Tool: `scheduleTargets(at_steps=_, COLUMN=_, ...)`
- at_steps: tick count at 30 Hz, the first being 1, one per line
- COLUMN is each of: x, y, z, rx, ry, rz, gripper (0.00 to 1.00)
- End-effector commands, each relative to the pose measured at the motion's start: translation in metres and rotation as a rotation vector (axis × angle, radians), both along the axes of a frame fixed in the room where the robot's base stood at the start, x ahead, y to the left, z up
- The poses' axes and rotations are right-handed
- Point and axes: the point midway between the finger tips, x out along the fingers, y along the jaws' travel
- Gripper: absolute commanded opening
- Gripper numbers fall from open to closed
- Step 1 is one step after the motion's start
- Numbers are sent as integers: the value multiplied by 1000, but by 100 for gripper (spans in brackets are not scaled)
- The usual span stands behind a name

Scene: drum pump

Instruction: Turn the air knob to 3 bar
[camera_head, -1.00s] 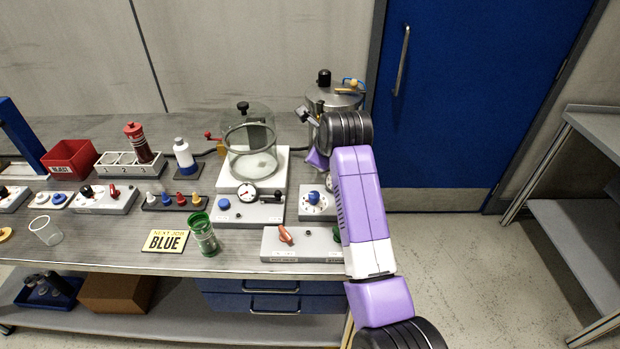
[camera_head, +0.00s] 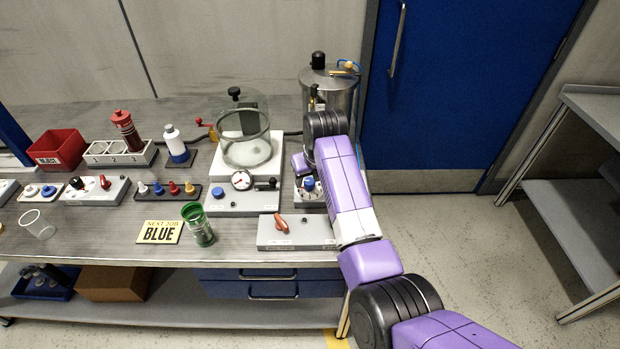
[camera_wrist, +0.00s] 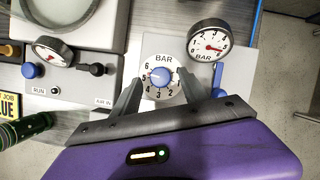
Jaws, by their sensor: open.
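The air knob (camera_wrist: 160,76) is round and blue, in the middle of a white dial marked BAR with numbers around it. A pale mark on its left side appears to face the 5, but it is small. The knob also shows in the head view (camera_head: 308,184), partly hidden by my arm. A round BAR gauge (camera_wrist: 209,40) sits up and right of the dial in the wrist view; its red needle points right and slightly down. My gripper (camera_wrist: 160,84) is open, with one finger on each side of the dial in the picture. I cannot tell whether the fingers touch the knob.
A panel with a dial gauge (camera_head: 241,180) and blue button (camera_head: 218,193) lies left of the knob. A grey box with an orange-red handle (camera_head: 281,223) is in front. A glass chamber (camera_head: 246,140) and a metal drum (camera_head: 336,82) stand behind.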

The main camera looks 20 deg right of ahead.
Motion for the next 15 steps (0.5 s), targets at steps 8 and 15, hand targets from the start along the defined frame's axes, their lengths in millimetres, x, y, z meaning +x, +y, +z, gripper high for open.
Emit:
scheduleTargets(at_steps=8, x=6, y=-1, z=-15, rx=0, ry=0, rz=-1, gripper=52)
scheduleTargets(at_steps=15, x=6, y=-1, z=-15, rx=0, ry=-1, rz=0, gripper=50)
